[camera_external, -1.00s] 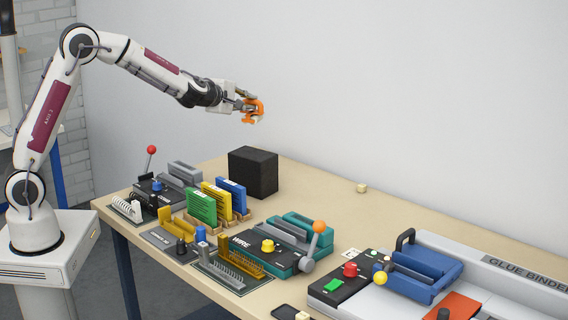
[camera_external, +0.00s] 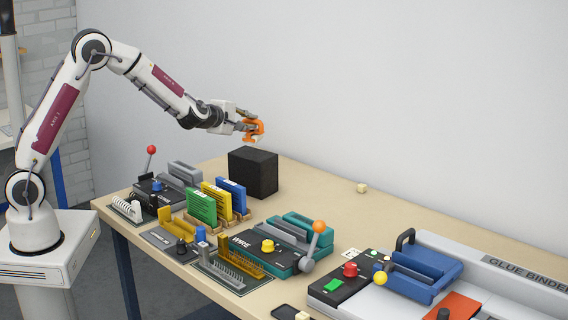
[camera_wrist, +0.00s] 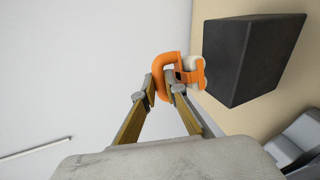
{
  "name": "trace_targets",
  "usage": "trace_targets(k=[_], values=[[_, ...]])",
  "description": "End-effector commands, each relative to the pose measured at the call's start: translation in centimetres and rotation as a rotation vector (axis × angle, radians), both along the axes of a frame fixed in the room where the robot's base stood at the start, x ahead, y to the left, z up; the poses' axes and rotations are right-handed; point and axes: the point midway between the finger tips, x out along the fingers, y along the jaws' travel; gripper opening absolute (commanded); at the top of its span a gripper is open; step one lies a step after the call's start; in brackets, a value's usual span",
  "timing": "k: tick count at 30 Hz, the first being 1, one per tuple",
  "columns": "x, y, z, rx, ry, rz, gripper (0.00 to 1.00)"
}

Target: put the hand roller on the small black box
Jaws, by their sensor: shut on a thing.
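The hand roller (camera_external: 255,128) is orange with a pale roller end, which shows in the wrist view (camera_wrist: 192,66). My gripper (camera_external: 245,122) is shut on its orange body and holds it in the air. The small black box (camera_external: 253,173) stands on the table near the wall. In the external view the roller appears just above the box's top. In the wrist view the box (camera_wrist: 248,58) is to the right of the roller, and a gap between them is hard to judge.
A binding machine with a red-knobbed lever (camera_external: 152,150) and upright green, yellow and blue pieces (camera_external: 216,201) stand in front of the box. A teal wire machine (camera_external: 275,245) and a glue binder (camera_external: 480,275) are to the right. Bare table (camera_external: 318,190) lies right of the box.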

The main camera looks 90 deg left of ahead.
Motion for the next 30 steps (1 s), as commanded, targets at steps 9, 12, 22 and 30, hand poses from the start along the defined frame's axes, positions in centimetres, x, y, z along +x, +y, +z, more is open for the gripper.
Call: trace_targets(k=[9, 12, 22, 30], values=[[0.0, 0.0, 0.0, 0.002, -0.001, 0.000, 0.00], [0.0, 0.0, -0.4, 0.001, 0.000, 0.000, 0.00], [0.0, 0.0, -3.5, 0.002, 0.001, 0.001, 0.00], [0.0, 0.0, -3.7, 0.001, -0.002, 0.000, 0.00]])
